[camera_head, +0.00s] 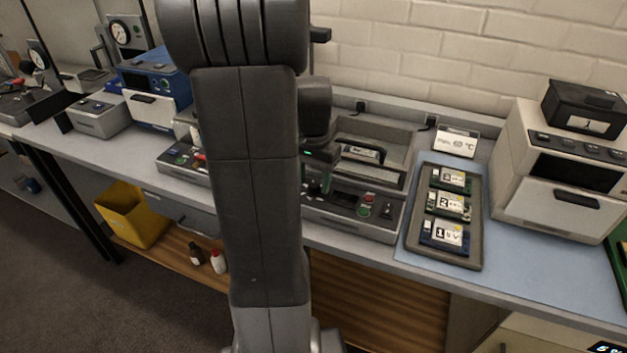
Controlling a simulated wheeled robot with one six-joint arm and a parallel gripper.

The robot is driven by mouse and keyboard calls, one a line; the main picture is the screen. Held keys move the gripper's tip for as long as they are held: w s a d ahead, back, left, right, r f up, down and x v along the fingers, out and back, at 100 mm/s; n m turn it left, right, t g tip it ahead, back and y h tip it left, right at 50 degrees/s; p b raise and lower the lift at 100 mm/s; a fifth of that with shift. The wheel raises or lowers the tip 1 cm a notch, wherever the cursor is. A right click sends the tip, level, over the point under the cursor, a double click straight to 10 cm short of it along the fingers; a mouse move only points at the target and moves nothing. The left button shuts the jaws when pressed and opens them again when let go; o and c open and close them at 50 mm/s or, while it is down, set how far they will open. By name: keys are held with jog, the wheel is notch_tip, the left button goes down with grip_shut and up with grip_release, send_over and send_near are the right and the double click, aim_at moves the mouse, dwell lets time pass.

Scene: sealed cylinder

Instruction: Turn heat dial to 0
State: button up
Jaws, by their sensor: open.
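My arm stands in the foreground and hides part of the bench. My gripper (318,184), dark and partly hidden by my arm, is low over the front of a grey machine (345,222). It is open, and I see nothing held in it. The machine's front panel carries a red button and a green control (364,211) to the right of my gripper. A heat dial cannot be made out for certain; small controls near the gripper are hidden or too small to read. I cannot tell whether the gripper touches the panel.
A grey tray (474,236) with several labelled boards lies on a blue mat (525,262) to the right. A white card (457,142) stands behind it. A white oven-like unit (552,190) is at far right. A blue unit (158,88) stands left; a yellow bin (130,214) sits below the bench.

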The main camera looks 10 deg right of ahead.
jog(key=shift+f, duration=0.45)
jog(key=shift+c, duration=0.2)
jog(key=c, duration=1)
jog(key=shift+o, duration=0.2)
jog(key=shift+n, duration=0.3)
